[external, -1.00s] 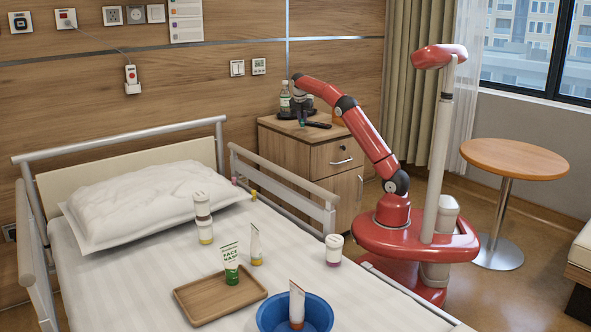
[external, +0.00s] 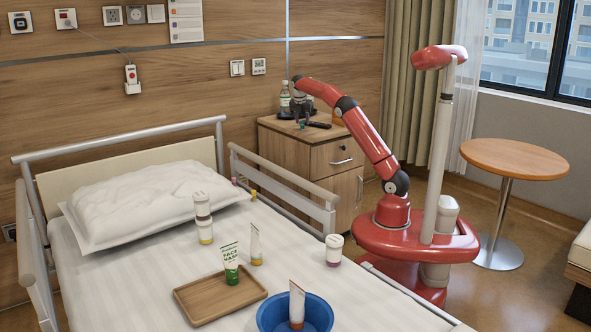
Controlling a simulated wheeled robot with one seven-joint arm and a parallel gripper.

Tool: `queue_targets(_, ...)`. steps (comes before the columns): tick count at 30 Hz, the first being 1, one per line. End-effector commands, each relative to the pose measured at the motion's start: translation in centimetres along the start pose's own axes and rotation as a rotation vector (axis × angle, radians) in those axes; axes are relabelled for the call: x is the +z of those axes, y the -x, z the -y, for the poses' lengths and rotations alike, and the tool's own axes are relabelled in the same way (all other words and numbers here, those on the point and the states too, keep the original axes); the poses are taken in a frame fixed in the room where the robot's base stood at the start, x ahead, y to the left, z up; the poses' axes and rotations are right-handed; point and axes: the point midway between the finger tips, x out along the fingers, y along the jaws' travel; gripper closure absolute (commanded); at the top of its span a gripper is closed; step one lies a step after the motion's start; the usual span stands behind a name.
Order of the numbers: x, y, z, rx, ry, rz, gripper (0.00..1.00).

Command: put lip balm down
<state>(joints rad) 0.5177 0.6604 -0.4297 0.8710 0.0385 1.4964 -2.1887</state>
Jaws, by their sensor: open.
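My gripper (external: 300,117) points down over the bedside cabinet (external: 283,142), near its left front part, with its fingers open. A small teal-green thing (external: 302,126), which looks like the lip balm, shows just under the fingertips at the cabinet top. It is too small to read a label or to tell whether a finger still touches it.
A clear bottle (external: 285,97) stands behind my gripper. A dark object (external: 318,125) lies to its right, with an orange item (external: 337,118) beyond. The bed holds a wooden tray (external: 190,306), a blue bowl (external: 325,318) and several tubes and jars. The round table (external: 515,158) is bare.

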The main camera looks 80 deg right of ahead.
Motion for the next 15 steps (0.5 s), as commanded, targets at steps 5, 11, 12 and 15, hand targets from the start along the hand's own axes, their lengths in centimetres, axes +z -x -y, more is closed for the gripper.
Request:
queue_targets(5,0.1,3.1,-0.1,0.004,0.001,0.002,0.59)
queue_targets(11,0.1,5.9,-0.1,0.003,0.0,0.002,0.59)
queue_targets(12,0.1,6.3,-0.1,0.002,0.0,0.001,0.59)
queue_targets(15,0.1,7.0,-0.1,0.001,0.0,0.001,0.59)
